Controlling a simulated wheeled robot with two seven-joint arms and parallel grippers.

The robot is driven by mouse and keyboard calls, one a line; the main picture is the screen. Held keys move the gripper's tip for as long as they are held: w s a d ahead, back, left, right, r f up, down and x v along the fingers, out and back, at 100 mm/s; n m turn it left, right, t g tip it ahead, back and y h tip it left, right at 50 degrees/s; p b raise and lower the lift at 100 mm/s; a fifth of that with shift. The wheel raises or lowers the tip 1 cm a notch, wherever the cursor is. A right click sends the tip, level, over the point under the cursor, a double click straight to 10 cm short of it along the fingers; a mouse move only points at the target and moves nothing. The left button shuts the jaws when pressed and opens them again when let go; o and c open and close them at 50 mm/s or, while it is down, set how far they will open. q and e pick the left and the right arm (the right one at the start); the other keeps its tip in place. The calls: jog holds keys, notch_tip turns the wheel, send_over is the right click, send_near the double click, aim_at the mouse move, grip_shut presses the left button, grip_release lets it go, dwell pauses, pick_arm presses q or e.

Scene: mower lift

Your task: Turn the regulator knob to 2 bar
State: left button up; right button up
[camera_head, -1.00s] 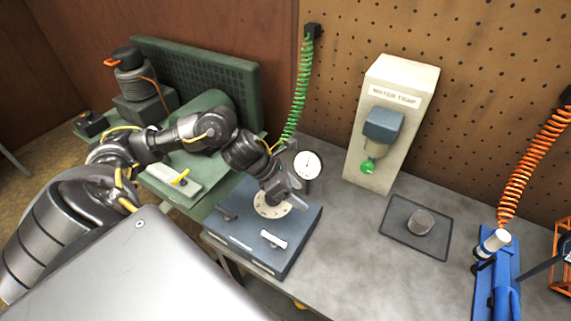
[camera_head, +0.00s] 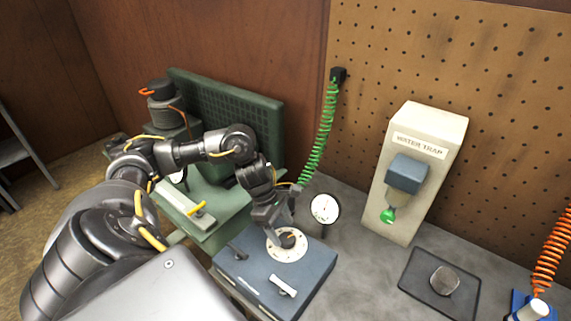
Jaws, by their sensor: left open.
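The regulator is a blue-grey box (camera_head: 262,270) on the bench with a pale round dial (camera_head: 290,250) on its top. A dark knob (camera_head: 288,240) sits at the dial's middle. The white pressure gauge (camera_head: 325,209) stands behind it; its needle is too small to read. My left gripper (camera_head: 279,229) points down just above the knob with its jaws open, and partly hides the knob and dial. I cannot tell whether the fingers touch the knob. My right gripper is not in view.
A white-handled lever (camera_head: 283,286) lies on the box's front. Right of it stand the water trap (camera_head: 417,170) and a dark tray (camera_head: 423,297) with a grey cap (camera_head: 444,281). A green coiled hose (camera_head: 319,140) hangs behind the gauge. A green machine (camera_head: 240,120) is at left.

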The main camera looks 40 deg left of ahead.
aim_at(286, 238)
pick_arm(q)
jog(key=shift+p+x, duration=0.3)
jog(key=shift+x, duration=1.5)
jog(key=shift+s, duration=0.1)
jog(key=c, duration=1)
jog(key=shift+o, duration=0.2)
